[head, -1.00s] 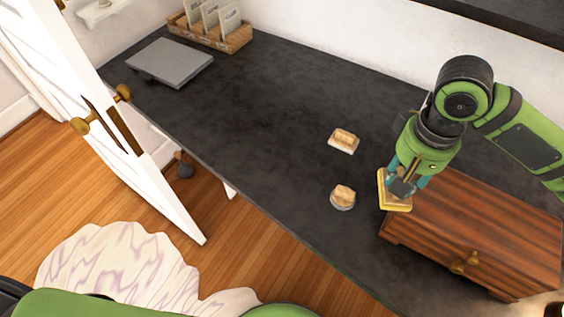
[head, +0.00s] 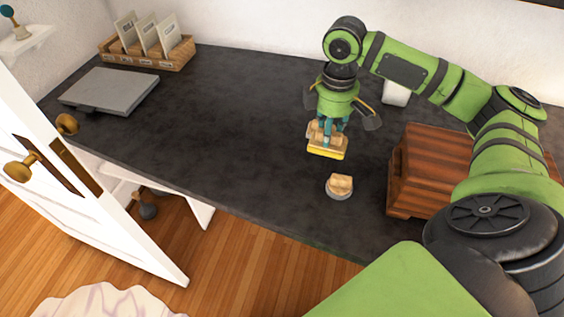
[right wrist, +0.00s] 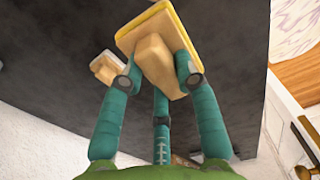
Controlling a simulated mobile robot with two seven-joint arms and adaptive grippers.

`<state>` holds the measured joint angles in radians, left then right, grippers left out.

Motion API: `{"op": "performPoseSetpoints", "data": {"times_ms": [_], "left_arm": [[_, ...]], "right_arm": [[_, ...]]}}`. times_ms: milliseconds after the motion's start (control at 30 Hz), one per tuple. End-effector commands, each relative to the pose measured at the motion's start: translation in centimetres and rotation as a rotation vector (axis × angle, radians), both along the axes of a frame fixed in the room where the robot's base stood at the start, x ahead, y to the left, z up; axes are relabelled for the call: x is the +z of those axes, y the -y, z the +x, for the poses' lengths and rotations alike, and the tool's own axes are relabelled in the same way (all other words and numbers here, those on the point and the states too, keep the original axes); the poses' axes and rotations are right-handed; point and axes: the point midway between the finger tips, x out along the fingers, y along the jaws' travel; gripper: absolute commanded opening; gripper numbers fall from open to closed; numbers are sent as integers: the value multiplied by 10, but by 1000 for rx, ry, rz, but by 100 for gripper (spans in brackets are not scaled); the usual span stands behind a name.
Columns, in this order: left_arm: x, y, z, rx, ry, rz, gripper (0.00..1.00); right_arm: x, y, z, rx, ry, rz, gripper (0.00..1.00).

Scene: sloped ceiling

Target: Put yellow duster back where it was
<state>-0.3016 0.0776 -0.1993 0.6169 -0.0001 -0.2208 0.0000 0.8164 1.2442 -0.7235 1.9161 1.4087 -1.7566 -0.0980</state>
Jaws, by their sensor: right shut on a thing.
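The yellow duster (head: 327,153) is a block with a yellow pad and a wooden handle. My right gripper (head: 328,131) is shut on its handle, over the dark desk (head: 230,130). In the right wrist view the fingers hold the wooden handle of the yellow duster (right wrist: 157,62), pad side away from me. I cannot tell how high the pad is above the desk. A similar duster with a grey pad (head: 340,187) lies in front of it. A white-pad duster (right wrist: 106,67) shows in the right wrist view; in the head view it is mostly hidden behind my gripper. My left gripper is out of view.
A wooden drawer box (head: 425,165) stands to the right, partly behind my right arm. A white object (head: 396,93) stands at the back. A grey laptop-like slab (head: 110,91) and a wooden card rack (head: 150,52) sit far left. The desk middle is clear.

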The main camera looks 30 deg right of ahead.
Motion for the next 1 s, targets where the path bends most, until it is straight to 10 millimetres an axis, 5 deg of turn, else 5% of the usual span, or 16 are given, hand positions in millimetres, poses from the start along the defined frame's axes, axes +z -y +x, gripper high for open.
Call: {"op": "performPoseSetpoints", "data": {"times_ms": [167, 633, 1000], "left_arm": [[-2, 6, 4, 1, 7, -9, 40], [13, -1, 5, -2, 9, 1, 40], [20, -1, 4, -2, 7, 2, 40]], "right_arm": [[-8, 4, 7, 50, 5, 0, 5], [-64, -55, 82, 50, 4, -2, 5], [-101, -61, 90, 49, 2, -6, 5]]}}
